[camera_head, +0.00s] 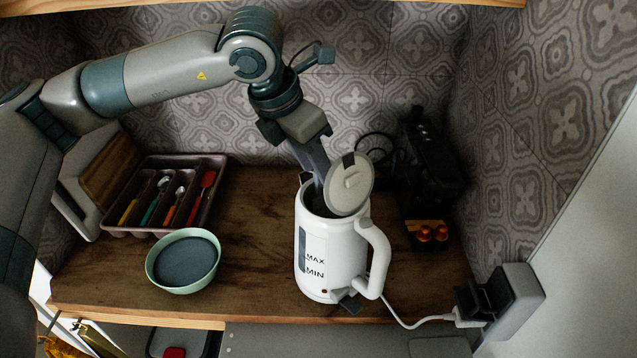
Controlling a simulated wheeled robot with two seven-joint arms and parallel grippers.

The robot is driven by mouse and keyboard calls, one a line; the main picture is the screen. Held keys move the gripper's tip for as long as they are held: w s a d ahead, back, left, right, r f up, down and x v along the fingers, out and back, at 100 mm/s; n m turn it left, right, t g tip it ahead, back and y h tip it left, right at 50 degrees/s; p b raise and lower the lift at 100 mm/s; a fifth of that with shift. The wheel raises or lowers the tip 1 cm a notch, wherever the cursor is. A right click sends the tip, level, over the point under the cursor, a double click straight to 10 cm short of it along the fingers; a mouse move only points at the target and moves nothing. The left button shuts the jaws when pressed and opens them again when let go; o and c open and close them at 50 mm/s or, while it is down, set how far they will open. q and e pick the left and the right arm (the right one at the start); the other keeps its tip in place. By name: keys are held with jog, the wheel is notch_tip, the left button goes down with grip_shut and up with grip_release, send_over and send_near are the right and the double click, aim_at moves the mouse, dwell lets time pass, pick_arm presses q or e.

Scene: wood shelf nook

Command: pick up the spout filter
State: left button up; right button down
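A white electric kettle (312,245) with MAX and MIN marks stands upright on the wooden counter. Its round lid (350,185) is tilted up and open. My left gripper (318,172) comes down from above, with its fingers reaching into the kettle's mouth beside the lid. The fingertips are hidden inside the kettle, so I cannot tell whether they are apart or closed on something. I cannot make out the spout filter; the kettle's inside is dark and partly covered by the gripper and lid. My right gripper is not in view.
A green bowl (183,260) and a cutlery tray (125,228) stand left of the kettle on the counter (255,285). A black coffee machine (432,160) with orange capsules (432,234) is at right. The kettle's cord (408,325) runs to a wall plug (480,302).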

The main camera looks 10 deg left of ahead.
pick_arm(q)
jog(key=shift+f, duration=0.2)
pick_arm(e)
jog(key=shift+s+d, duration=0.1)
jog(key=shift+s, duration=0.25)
pick_arm(q)
grip_shut()
jog(key=shift+r, duration=0.1)
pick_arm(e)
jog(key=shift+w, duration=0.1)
